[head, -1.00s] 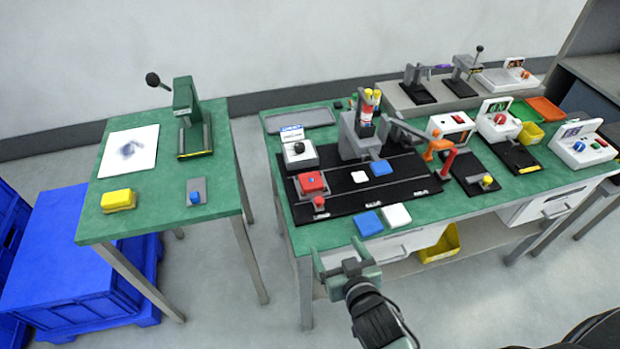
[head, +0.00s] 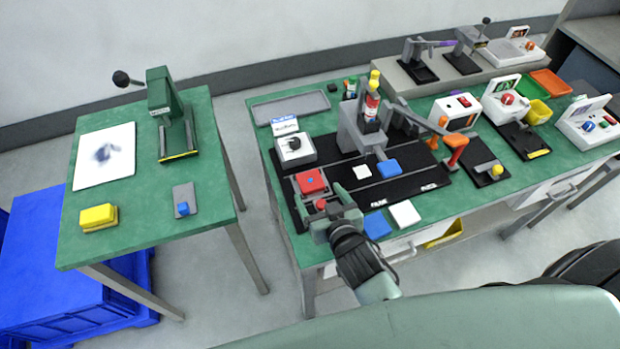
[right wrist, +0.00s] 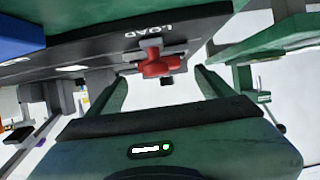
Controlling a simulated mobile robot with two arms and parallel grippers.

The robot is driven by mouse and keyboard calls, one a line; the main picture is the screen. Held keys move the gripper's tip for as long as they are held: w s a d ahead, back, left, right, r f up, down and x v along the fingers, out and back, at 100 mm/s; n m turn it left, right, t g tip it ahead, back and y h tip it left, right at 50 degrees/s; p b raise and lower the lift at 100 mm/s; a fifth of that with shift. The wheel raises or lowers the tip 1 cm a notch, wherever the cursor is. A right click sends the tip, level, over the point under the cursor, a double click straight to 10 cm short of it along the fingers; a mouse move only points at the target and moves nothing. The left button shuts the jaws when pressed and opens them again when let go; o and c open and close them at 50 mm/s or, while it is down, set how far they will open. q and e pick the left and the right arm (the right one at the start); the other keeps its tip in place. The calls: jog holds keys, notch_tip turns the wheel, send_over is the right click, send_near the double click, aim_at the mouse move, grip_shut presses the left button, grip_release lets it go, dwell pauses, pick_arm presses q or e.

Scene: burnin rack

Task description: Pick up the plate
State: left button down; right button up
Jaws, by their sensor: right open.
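Several flat pieces could be the plate; I cannot tell which is meant. A blue square plate (head: 377,225) and a white square plate (head: 405,213) lie side by side near the front edge of the right green table. My right gripper (head: 331,209) is open over the table's front edge, left of the blue plate. In the right wrist view, its fingers (right wrist: 160,88) are empty, with a red knob (right wrist: 160,63) beyond them. My left gripper is out of view.
A grey tray (head: 290,106) lies at the back left. The left table (head: 145,217) holds a green press (head: 160,92), a white sheet (head: 105,157) and a yellow block (head: 98,217). Floor separates the tables.

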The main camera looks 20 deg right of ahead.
aim_at(311, 182)
jog(key=x, duration=0.4)
jog(key=shift+w+r+p, duration=0.1)
jog(key=shift+p, duration=0.25)
jog(key=shift+w, duration=0.3)
jog(key=c, duration=1.4)
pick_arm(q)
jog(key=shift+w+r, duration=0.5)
pick_arm(e)
jog(key=shift+c, duration=0.2)
